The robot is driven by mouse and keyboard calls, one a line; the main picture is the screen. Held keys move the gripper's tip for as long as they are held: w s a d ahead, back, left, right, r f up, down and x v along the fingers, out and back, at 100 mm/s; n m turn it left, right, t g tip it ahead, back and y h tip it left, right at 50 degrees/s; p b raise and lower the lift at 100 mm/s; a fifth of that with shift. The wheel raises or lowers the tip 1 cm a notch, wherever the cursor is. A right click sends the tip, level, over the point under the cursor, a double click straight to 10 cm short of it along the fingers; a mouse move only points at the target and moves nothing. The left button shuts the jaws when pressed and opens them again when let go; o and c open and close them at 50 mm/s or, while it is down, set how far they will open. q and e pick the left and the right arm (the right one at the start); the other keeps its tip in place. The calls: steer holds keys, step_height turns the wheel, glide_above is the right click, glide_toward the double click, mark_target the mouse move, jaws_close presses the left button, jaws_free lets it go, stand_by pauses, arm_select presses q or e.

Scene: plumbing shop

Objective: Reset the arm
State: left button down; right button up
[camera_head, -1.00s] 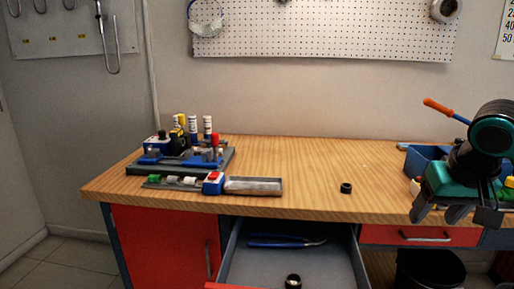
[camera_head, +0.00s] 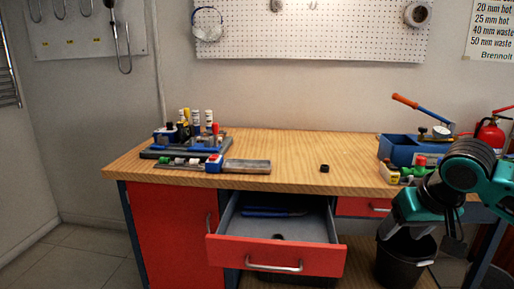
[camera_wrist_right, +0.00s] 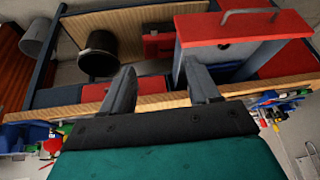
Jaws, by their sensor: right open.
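My right arm is the teal and black one at the right of the head view. Its right gripper (camera_head: 418,232) points downward in front of the bench's right part, near the black bin (camera_head: 405,262). In the right wrist view the two grey fingers of the right gripper (camera_wrist_right: 160,85) stand apart with nothing between them. My left gripper is in neither view.
The wooden bench (camera_head: 300,150) has an open red drawer (camera_head: 325,258) at its front. A blue toolbox (camera_head: 398,150) stands at right. The bench middle is mostly clear.

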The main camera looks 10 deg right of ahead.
steer(key=w+a+f+n+t+y+p, duration=0.1)
steer(key=a+f+n+t+y+p, duration=0.15)
steer(key=a+f, duration=1.1)
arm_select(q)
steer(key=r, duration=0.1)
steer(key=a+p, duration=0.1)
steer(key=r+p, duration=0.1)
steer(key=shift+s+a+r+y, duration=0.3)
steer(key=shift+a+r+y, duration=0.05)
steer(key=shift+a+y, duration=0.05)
arm_select(e)
steer(key=s+a+f+n+t, duration=0.1)
steer(key=s+a+f, duration=0.1)
steer(key=s+f, duration=0.3)
steer(key=s+a+f+n+t, duration=0.1)
steer(key=s+a+f+t, duration=0.1)
steer(key=s+f, duration=0.4)
steer(key=s+a, duration=0.1)
steer(key=s, duration=0.2)
steer(key=shift+s+f, duration=0.3)
steer(key=shift+s, duration=0.05)
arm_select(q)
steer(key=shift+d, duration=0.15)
arm_select(e)
steer(key=shift+c, duration=0.3)
